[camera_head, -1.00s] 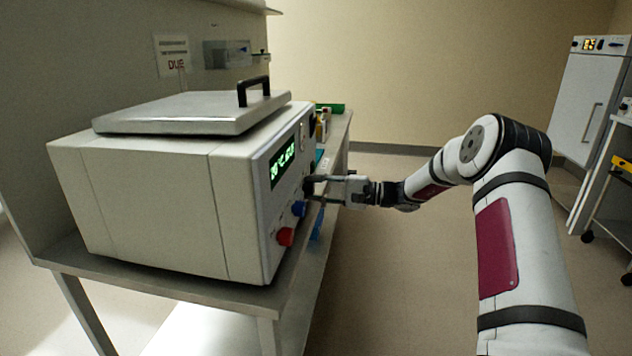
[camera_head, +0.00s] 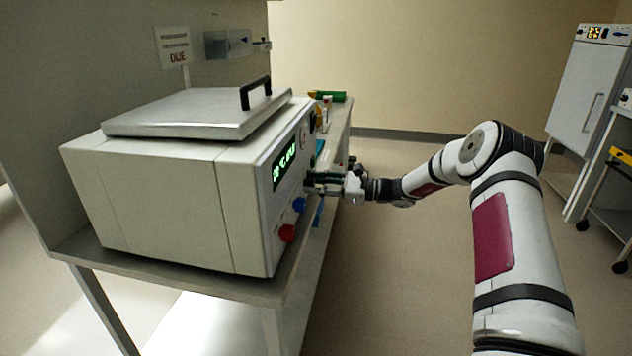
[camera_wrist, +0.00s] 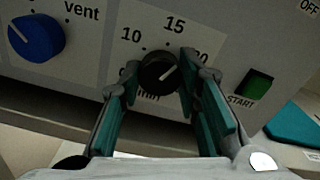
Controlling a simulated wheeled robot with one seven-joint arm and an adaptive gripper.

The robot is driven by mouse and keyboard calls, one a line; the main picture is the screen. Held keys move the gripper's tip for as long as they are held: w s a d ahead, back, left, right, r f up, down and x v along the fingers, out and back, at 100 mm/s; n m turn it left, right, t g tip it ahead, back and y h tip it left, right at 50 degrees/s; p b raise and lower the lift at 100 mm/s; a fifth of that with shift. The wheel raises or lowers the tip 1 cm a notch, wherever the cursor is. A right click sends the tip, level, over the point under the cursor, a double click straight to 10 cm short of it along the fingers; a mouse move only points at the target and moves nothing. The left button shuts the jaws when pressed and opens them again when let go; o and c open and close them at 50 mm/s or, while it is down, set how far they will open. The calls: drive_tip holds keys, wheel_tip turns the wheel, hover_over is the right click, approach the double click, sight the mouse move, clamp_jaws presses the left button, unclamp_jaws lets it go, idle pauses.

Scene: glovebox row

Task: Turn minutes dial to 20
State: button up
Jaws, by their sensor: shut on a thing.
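The minutes dial (camera_wrist: 158,76) is a black round knob on the grey front panel, with 10, 15 and 20 printed around it in the wrist view. Its pale pointer line slants up and right, between 15 and 20. My gripper (camera_wrist: 162,71) is shut on the dial, with one teal-padded finger on each side; the right fingertip partly covers the 20 mark. In the head view my gripper (camera_head: 316,182) is at the front panel of the white box-shaped machine (camera_head: 165,205), and its fingers hide the dial.
A blue vent knob (camera_wrist: 36,38) is left of the dial, and a green START button (camera_wrist: 250,87) is right. A red knob (camera_head: 287,233) is nearer on the panel. A green display (camera_head: 284,166) is above. The floor right of the bench is clear.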

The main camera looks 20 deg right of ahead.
drive_tip(key=m+p, duration=0.1)
drive_tip(key=m, duration=0.5)
drive_tip(key=shift+f, duration=0.1)
drive_tip(key=shift+m, duration=0.3)
idle(0.3)
drive_tip(key=o, duration=1.1)
drive_tip(key=shift+o, duration=0.2)
drive_tip(key=shift+s+d, duration=0.1)
drive_tip(key=shift+d, duration=0.05)
drive_tip(key=v, duration=1.1)
drive_tip(key=shift+s+d, duration=0.2)
drive_tip(key=shift+d, duration=0.15)
drive_tip(key=shift+a, duration=0.1)
